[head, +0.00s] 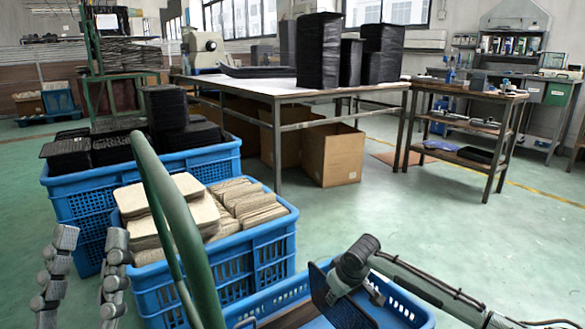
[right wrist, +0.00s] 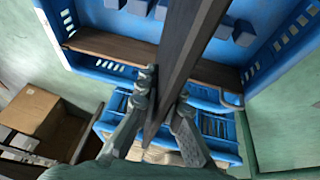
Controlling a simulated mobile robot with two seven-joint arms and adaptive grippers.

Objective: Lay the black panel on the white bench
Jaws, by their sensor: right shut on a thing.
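The black panel (head: 344,314) is in my right gripper (head: 352,284), tilted, at the blue crate in the lower middle of the head view. In the right wrist view the panel (right wrist: 186,62) shows nearly edge-on between the two fingers of the right gripper (right wrist: 163,112), which are shut on it. The white bench (head: 225,82) stands further back, with stacks of black panels on its right half and a flat black stack at its back. My left gripper (head: 85,275) is at the lower left, its fingers apart and nothing between them.
The near blue crate (head: 285,300) surrounds the panel's lower area. Another blue crate (head: 265,255) holds beige panels, and one behind it (head: 85,195) holds black panels. A green post (head: 165,210) crosses the view. Cardboard boxes (head: 340,155) stand under the bench. The bench's front left top is bare.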

